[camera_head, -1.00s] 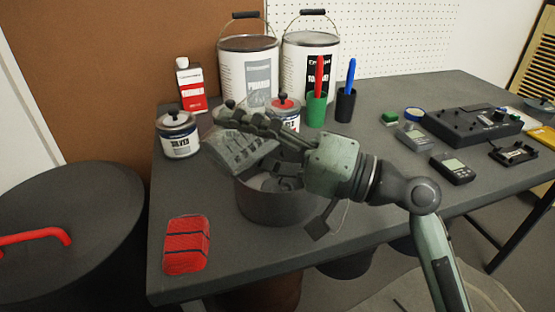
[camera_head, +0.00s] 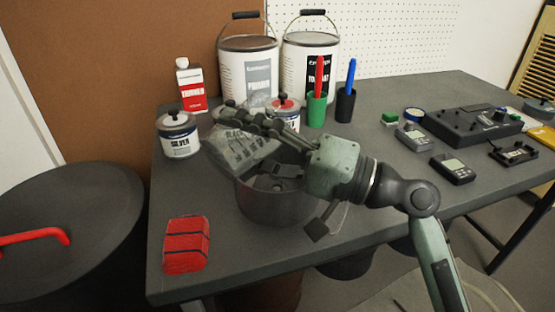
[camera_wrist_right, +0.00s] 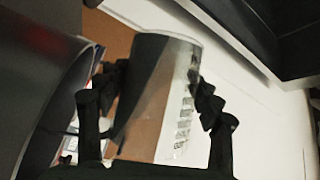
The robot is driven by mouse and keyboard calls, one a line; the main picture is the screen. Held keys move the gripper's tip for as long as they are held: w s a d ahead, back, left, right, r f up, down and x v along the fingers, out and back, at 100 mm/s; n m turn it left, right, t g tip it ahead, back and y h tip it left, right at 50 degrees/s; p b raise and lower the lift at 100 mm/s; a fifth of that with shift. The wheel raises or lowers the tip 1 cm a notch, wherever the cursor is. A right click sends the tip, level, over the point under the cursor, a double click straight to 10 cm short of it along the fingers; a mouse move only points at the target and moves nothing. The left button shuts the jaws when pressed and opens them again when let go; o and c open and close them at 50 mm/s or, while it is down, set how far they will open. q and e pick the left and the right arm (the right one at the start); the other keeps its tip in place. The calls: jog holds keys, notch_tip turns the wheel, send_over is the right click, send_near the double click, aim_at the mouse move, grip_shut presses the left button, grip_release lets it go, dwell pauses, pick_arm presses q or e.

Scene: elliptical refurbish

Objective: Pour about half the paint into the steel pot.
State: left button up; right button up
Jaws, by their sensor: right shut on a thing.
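My right gripper (camera_head: 258,130) is shut on a grey paint can (camera_head: 236,149) with dark lettering. The can is strongly tilted, its lower end over the dark steel pot (camera_head: 277,207). The pot stands on the table below my gripper. The can's mouth and the paint inside cannot be made out, and I see no clear stream. In the right wrist view the can (camera_wrist_right: 160,105) sits between the two fingers. My left gripper is not in view.
A silver paint can (camera_head: 178,136) and a thinner bottle (camera_head: 191,86) stand left and behind. Two large buckets (camera_head: 247,75) and pen cups (camera_head: 317,109) stand at the back. A red block (camera_head: 187,245) lies at the front left. Electronic devices (camera_head: 466,127) occupy the right.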

dwell(0.4)
jog(key=shift+r, duration=0.25)
jog(key=n, duration=0.1)
jog(key=f+n+h, duration=0.1)
jog(key=shift+s+a+f+n+g, duration=0.15)
jog(key=shift+f+n+g, duration=0.15)
jog(key=shift+g, duration=0.1)
jog(key=shift+r+n+h+p, duration=0.3)
jog(key=shift+r+n+p, duration=0.2)
jog(key=shift+r+p, duration=0.1)
jog(key=shift+f, duration=0.3)
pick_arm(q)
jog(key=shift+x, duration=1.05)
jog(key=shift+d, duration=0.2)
